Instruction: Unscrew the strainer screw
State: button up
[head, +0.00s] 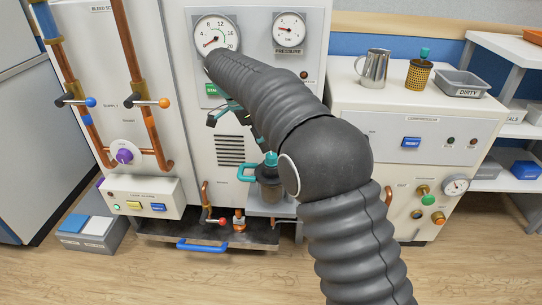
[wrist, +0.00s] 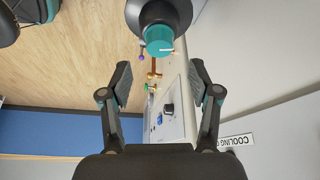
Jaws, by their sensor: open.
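The strainer screw appears to be the teal knob (head: 271,159) on top of a dark strainer housing (head: 268,178), low on the front of the middle cabinet. In the wrist view the teal knob (wrist: 158,38) shows at top centre, below the round dark housing (wrist: 160,12). My gripper (head: 228,115) is partly hidden behind my arm in the head view, above and left of the knob. In the wrist view my gripper (wrist: 160,78) has its fingers wide apart with nothing between them. The knob lies beyond the fingertips, apparently untouched.
A mesh basket with a teal top (head: 418,73), a metal jug (head: 374,68) and a grey tray (head: 459,84) labelled DIRTY stand on the right cabinet. A blue-handled drawer (head: 203,246) lies low in front. Copper pipes with levers (head: 140,103) line the left cabinet.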

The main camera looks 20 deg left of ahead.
jog(key=shift+x, duration=3.05)
jog(key=c, duration=1.1)
jog(key=shift+d, duration=0.2)
jog(key=shift+c, duration=0.3)
jog(key=shift+a, duration=0.1)
jog(key=shift+b, duration=0.35)
